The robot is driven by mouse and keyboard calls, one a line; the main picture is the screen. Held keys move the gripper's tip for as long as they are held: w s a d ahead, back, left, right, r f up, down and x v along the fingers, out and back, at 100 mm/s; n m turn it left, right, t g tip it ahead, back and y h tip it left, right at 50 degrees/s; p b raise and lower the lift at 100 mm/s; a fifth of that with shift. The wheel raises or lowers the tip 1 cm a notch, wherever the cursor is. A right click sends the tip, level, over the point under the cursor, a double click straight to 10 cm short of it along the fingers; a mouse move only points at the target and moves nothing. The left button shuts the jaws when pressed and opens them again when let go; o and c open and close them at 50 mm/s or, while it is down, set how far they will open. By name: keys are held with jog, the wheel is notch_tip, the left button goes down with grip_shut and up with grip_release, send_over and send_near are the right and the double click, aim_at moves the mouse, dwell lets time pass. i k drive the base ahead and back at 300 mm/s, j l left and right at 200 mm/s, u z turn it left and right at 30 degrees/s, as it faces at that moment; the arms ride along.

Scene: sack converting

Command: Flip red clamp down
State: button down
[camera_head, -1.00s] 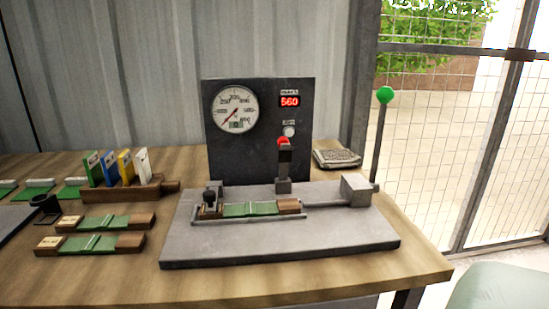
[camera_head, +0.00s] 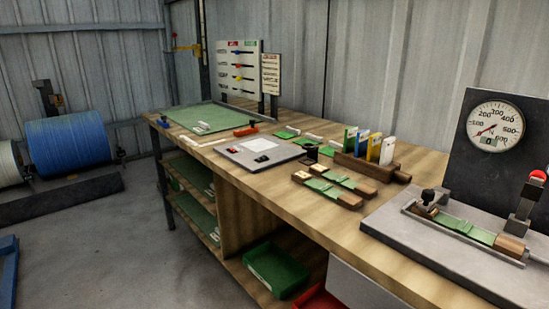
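A red-topped upright clamp (camera_head: 537,178) stands on the grey tester base at the right edge of the camera_head view. Its dark post is upright and its right side is close to the picture edge. A green strip with wooden end blocks (camera_head: 466,228) lies in the tester fixture beside it. A dark knob (camera_head: 428,195) stands at the strip's left end. A small red piece with a dark block (camera_head: 246,130) lies on the bench by the green mat; I cannot tell what it is. My gripper is not in view.
The wooden bench (camera_head: 285,213) runs across the view. It holds a dial gauge (camera_head: 495,126), coloured cards in a wooden holder (camera_head: 380,166), a pale panel (camera_head: 258,152) and a green mat (camera_head: 190,117). A blue roll (camera_head: 68,142) stands at left. Grey floor is clear in front.

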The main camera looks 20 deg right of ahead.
aim_at(532, 191)
jog(key=k+l+u, duration=0.15)
jog(key=u, duration=0.25)
jog(key=k+l+u, duration=0.1)
jog(key=k+u, duration=0.15)
jog(key=u, duration=0.15)
jog(key=k+u, duration=0.2)
jog(key=u, duration=0.25)
jog(key=k+l+u, duration=0.25)
jog(key=k, duration=0.2)
jog(key=k+u, duration=0.3)
jog(key=k, duration=0.15)
jog(key=k+l+z, duration=0.65)
jog(key=k+l, duration=0.05)
jog(key=l, duration=0.05)
